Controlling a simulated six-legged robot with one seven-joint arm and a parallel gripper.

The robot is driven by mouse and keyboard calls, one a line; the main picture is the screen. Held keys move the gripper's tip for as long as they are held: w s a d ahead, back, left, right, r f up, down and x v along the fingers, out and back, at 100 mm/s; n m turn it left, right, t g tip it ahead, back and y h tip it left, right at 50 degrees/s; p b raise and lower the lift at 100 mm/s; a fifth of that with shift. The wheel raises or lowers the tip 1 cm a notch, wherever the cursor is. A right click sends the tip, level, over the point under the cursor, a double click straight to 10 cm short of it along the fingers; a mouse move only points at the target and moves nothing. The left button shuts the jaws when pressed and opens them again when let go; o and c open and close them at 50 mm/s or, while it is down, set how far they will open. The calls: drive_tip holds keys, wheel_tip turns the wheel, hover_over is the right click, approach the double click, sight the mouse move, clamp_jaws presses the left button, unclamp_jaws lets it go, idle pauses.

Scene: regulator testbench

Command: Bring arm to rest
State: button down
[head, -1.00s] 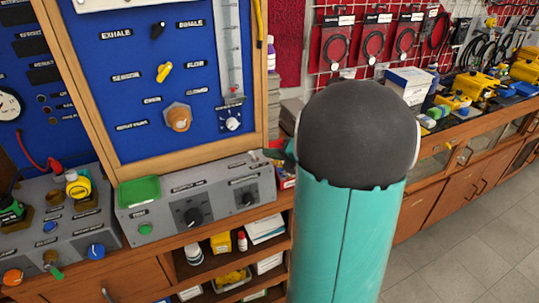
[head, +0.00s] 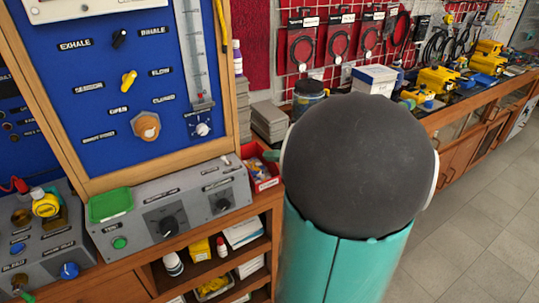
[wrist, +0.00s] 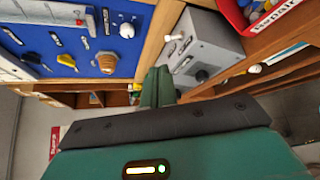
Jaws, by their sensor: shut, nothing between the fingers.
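My arm fills the middle right of the head view, with a dark grey rounded joint above a teal link. It stands in front of the bench and hides part of it. My gripper (wrist: 158,88) shows in the wrist view as two green fingers pressed together, shut and empty. The fingers point toward the grey control box (wrist: 205,45) and the blue panel's wooden frame, and appear apart from both. In the head view the fingers are mostly hidden behind the dark joint.
The blue panel (head: 100,90) stands at left with knobs and a gauge tube. Below it is the control box with a green tray (head: 111,205). A red bin (head: 262,172) sits beside it. Open shelves (head: 215,262) hold bottles and boxes. Grey floor (head: 475,200) is clear at right.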

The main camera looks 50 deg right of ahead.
drive_tip(key=a+n+g+y, duration=0.3)
drive_tip(key=a+n+g, duration=0.4)
drive_tip(key=a+n, duration=1.2)
drive_tip(key=s+a+n+h, duration=0.3)
drive_tip(key=a+n, duration=0.3)
drive_tip(key=n, duration=0.7)
drive_tip(key=s+a+r+n+g+h, duration=0.1)
drive_tip(key=s+a+n+h, duration=0.2)
drive_tip(key=n, duration=1.1)
drive_tip(key=a+h, duration=0.1)
drive_tip(key=a, duration=0.1)
drive_tip(key=shift+s+a+g, duration=0.3)
drive_tip(key=shift+s+a, duration=0.05)
drive_tip(key=shift+a, duration=0.05)
